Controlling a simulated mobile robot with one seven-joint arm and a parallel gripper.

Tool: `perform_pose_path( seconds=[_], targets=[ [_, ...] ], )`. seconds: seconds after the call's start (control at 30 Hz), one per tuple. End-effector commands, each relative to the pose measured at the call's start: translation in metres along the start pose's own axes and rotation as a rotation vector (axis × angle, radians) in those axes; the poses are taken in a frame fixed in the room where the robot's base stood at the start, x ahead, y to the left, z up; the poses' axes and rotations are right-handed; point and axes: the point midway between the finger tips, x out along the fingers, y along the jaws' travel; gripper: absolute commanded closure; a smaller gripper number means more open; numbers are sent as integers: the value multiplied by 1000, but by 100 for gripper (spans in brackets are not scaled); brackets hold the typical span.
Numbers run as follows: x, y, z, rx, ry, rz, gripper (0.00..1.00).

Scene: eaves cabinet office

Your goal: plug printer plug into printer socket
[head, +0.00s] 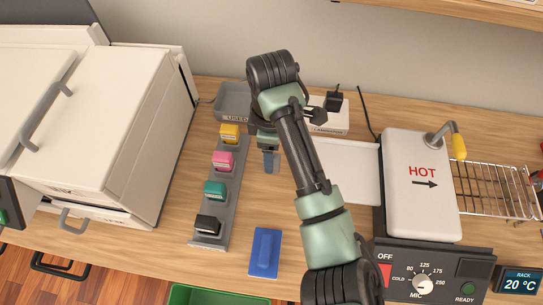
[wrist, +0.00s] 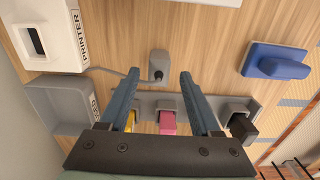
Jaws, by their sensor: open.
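The printer plug (wrist: 158,64) is a small grey block with a dark cable end, lying on the wooden counter in the wrist view. Its grey cable runs left towards the printer socket (wrist: 75,50), a white block lettered PRINTER with a dark opening (wrist: 37,40). My gripper (wrist: 157,76) is open, its two blue fingers apart, with the plug showing between the fingertips. I cannot tell how far above the plug the fingers are. In the head view my gripper (head: 270,163) points down right of the cartridge rack; my arm and gripper hide the plug and printer socket there.
A grey rack (head: 217,200) holds several coloured cartridges beside my gripper. A grey tray (head: 233,92) lies behind it. A white LAMINATOR block (head: 334,124) carries a black plug (head: 333,101). A blue block (head: 265,251) lies in front. The laminator (head: 423,210) stands right, a white machine (head: 110,120) left.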

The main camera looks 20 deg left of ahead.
Motion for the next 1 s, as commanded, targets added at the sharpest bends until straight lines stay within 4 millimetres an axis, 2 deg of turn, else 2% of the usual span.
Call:
perform_pose_path(
  seconds=[0.03, 0.2, 0.33, 0.5, 0.8, 0.87, 0.93, 0.97, 1.0],
  targets=[
    [-15, -1, -1, -3, 2, 4, 36],
    [-57, -1, 0, -1, -1, 4, 36],
    [-79, -2, 0, -1, -2, 1, 36],
    [-91, -2, 0, -1, -1, 0, 36],
    [-92, -2, -1, 2, 4, 5, 36],
    [-97, 4, -6, 15, 21, 41, 36],
    [-112, 20, -20, 57, 76, 140, 36],
    [-124, 31, -27, 89, 113, 205, 36],
    [-144, 47, -37, 139, 176, 308, 36]
  ],
)
